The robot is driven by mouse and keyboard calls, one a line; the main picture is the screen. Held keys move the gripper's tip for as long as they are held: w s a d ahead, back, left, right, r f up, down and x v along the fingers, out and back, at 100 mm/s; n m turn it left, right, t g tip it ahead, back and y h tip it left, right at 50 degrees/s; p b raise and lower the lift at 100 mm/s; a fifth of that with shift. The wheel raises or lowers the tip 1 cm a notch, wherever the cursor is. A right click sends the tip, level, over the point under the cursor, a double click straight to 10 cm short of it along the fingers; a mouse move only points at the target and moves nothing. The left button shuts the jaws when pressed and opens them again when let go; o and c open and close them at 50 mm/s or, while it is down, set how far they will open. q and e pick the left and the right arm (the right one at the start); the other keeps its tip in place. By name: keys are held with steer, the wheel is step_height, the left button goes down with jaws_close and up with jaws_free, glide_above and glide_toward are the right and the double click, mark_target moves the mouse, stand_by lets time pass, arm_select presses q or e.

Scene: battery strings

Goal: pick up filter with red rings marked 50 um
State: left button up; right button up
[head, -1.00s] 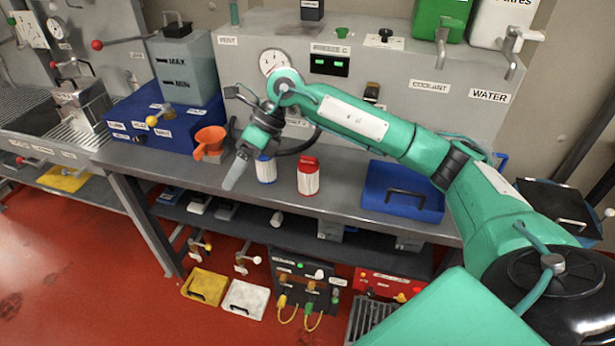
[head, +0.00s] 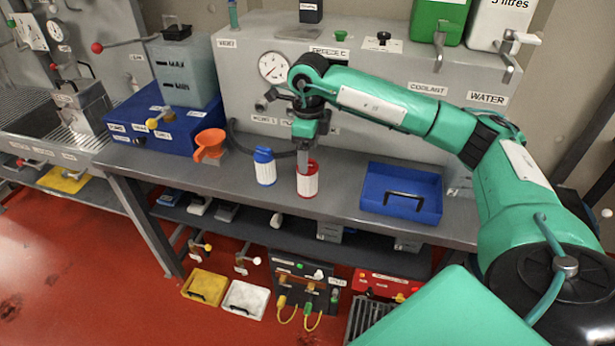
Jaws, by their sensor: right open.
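The filter with red rings (head: 308,184) stands upright on the grey bench. It has a white pleated body; any 50 um marking is too small to read. My right gripper (head: 305,160) points down at its top, with the fingers at or just above the red cap, partly covering it. The gripper is open; I cannot tell whether the fingers straddle the cap or touch it. A similar filter with a blue cap (head: 265,168) stands upright just to the left. My left gripper is not in view.
A blue tray with a black handle (head: 401,192) lies to the right. The grey machine with a gauge (head: 380,95) rises behind. Bench between filter and tray is clear.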

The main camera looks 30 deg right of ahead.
mark_target(307, 176)
steer(key=shift+f, duration=0.55)
steer(key=f, duration=0.1)
steer(key=f+p, duration=0.1)
steer(key=f, duration=0.1)
steer(key=shift+w+f+p, duration=0.25)
steer(key=shift+f+p, duration=0.1)
steer(key=shift+f, duration=0.45)
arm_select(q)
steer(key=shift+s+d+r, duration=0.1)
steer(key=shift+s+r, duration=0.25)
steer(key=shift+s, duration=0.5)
arm_select(e)
steer(key=shift+c, duration=0.3)
steer(key=c, duration=1.3)
steer(key=shift+r, duration=0.1)
steer(key=shift+c, duration=0.2)
